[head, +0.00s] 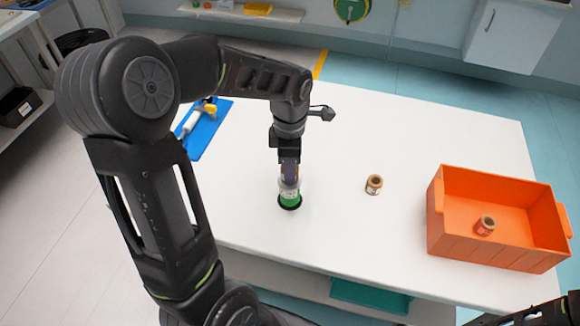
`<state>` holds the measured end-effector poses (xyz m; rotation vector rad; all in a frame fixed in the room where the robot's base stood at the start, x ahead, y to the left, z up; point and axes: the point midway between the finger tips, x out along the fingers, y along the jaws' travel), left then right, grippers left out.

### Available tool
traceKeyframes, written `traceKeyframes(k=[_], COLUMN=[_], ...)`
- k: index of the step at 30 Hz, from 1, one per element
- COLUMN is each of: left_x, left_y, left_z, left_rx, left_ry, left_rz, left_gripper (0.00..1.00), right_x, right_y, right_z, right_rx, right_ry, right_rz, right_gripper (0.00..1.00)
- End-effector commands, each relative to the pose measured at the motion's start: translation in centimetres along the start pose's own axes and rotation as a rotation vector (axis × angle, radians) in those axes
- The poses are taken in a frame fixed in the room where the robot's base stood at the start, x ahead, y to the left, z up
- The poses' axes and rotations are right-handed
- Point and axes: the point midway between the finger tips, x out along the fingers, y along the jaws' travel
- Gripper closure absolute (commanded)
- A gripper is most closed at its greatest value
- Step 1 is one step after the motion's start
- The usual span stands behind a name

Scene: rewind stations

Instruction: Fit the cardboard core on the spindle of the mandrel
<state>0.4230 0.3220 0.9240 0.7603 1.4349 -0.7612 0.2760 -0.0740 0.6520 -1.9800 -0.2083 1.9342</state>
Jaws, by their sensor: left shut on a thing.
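My left gripper (289,179) points straight down over the near middle of the white table, its fingers shut on the top of a small white-and-green cylinder (289,194). The cylinder stands upright at a round black base (290,205), which looks like the mandrel's foot. The fingers hide the cylinder's top, and I cannot tell whether it is around a spindle. A brown cardboard core (374,184) stands upright and free on the table to the right. Another brown core with a reddish label (485,226) is in the orange crate. Part of my right arm shows at the bottom right corner; its fingertips are not clear.
The orange crate (475,247) stands at the table's right end. A blue mat (212,128) with a white-and-yellow tool (192,120) lies at the left edge, partly behind my left arm. The white table (420,130) is clear at the back and middle.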

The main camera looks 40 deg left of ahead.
Motion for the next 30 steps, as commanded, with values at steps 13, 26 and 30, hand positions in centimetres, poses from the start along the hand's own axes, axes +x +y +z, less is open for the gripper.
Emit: traceKeyframes(k=[13,26,30], left_x=[1.12,0.96,0.81], left_y=[0.01,0.01,0.01], left_z=[0.02,0.03,0.03], left_rx=[0.000,0.000,0.000], left_ry=[-0.001,-0.001,-0.001], left_rz=[0.001,0.001,0.001], left_gripper=[1.00,0.40,0.40], right_x=[0.32,0.17,0.05], right_y=[0.11,0.05,0.01], right_z=[-0.01,-0.02,-0.02], right_rx=[0.000,0.000,0.000], right_ry=[0.000,0.000,0.000], right_rz=[0.000,-0.001,0.000], right_gripper=[1.00,1.00,1.00])
